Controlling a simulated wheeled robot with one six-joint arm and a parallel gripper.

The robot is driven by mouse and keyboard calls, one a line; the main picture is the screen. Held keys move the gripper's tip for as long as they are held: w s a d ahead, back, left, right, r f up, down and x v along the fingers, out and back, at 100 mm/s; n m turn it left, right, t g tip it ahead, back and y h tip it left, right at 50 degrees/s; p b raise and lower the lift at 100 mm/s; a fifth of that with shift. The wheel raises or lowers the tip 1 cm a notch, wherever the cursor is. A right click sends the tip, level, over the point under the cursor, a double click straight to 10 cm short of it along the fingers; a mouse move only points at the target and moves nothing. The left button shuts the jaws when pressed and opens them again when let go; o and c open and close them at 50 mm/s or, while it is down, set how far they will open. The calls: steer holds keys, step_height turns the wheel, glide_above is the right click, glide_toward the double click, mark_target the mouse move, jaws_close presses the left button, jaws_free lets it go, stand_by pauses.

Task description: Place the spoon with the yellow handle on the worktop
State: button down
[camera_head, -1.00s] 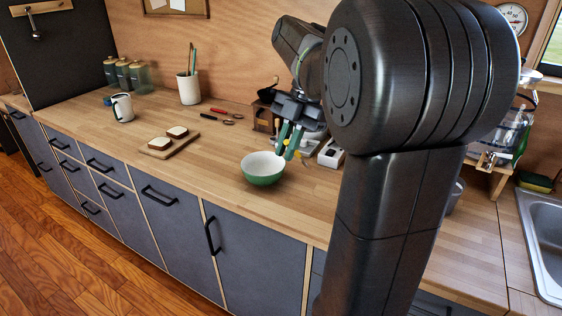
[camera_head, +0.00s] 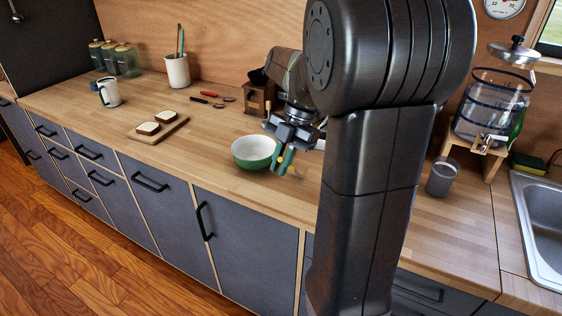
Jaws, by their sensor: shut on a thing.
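My gripper (camera_head: 282,163) has green fingers pointing down, just right of the green bowl (camera_head: 248,160) in the head view. A small bit of yellow handle of the spoon (camera_head: 280,160) shows between the fingers, which are shut on it. Most of the spoon is hidden by the fingers or too small to make out. The gripper is low over the wooden worktop (camera_head: 225,185). I cannot tell whether the spoon touches the worktop.
A board (camera_head: 168,133) with bread slices, a white mug (camera_head: 108,92) and a utensil pot (camera_head: 177,71) stand to the left. A coffee grinder (camera_head: 257,98) is behind the gripper. A grey cup (camera_head: 442,177), a drink dispenser (camera_head: 492,105) and the sink (camera_head: 545,235) are at right.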

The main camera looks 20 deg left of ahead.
steer(key=shift+f, duration=0.15)
steer(key=c, duration=1.5)
jaws_free()
steer(key=v, duration=1.2)
steer(key=shift+r+p, duration=0.3)
steer(key=shift+p, duration=0.1)
